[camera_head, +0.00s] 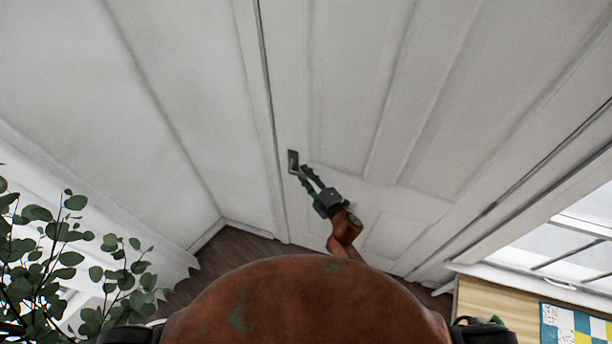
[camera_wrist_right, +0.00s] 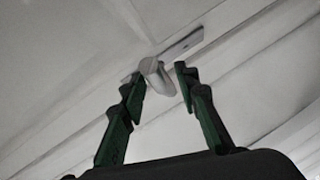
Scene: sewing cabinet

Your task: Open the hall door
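The hall door (camera_head: 350,100) is a white panelled door straight ahead and looks closed in its frame. Its metal handle and plate (camera_head: 293,161) sit near the door's left edge. My right gripper (camera_head: 303,172) is at the handle. In the right wrist view, the handle (camera_wrist_right: 157,76) points toward the camera, between the two green fingers of my right gripper (camera_wrist_right: 158,80). The fingers are apart, with a gap visible on the right side; whether either touches the handle is unclear. My left gripper is not in view.
A leafy plant (camera_head: 75,255) stands at the lower left. A wooden piece with a coloured patchwork (camera_head: 575,325) is at the lower right, below a window (camera_head: 570,245). Dark floor (camera_head: 225,255) shows in front of the door. A white wall (camera_head: 130,110) is on the left.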

